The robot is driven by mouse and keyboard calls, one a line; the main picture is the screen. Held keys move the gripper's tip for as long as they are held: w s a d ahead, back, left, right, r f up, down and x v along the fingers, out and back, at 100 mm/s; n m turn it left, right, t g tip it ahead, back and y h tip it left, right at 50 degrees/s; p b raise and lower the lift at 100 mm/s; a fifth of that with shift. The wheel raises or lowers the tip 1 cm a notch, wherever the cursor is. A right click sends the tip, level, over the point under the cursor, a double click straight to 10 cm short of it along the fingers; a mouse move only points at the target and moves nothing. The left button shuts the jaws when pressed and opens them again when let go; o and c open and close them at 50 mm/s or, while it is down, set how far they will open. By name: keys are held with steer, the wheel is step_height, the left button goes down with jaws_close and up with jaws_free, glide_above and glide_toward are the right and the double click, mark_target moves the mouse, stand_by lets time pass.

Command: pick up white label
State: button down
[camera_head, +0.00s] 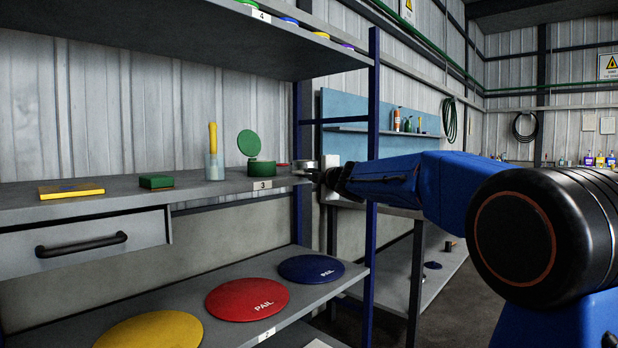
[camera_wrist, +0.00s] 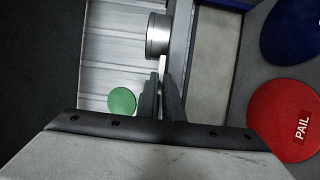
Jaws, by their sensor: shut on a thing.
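Small white labels sit on the shelf edges: one marked 3 (camera_head: 262,185) on the middle shelf, one marked 4 (camera_head: 261,15) above, one marked 2 (camera_head: 266,335) below. My gripper (camera_head: 312,175) is at the right end of the middle shelf, right of label 3 and close to a metal tin (camera_head: 305,164). In the wrist view the two fingers (camera_wrist: 162,76) are nearly together, pointing toward the tin (camera_wrist: 158,36) but apart from it in the picture.
The middle shelf holds a green open container (camera_head: 261,169), a glass with a yellow item (camera_head: 214,165), a green block (camera_head: 156,181) and a yellow flat box (camera_head: 71,191). A blue post (camera_head: 373,95) stands beside my arm. Pail lids (camera_head: 247,299) lie below.

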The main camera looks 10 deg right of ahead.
steer(key=shift+r, duration=0.9)
steer(key=shift+s, duration=0.1)
steer(key=s+d+r, duration=0.1)
steer(key=s+r, duration=0.1)
steer(key=s, duration=0.4)
steer(key=s+d+r, duration=0.2)
steer(key=s+r, duration=0.1)
steer(key=s, duration=0.4)
steer(key=shift+s+d, duration=0.2)
steer(key=shift+d, duration=0.1)
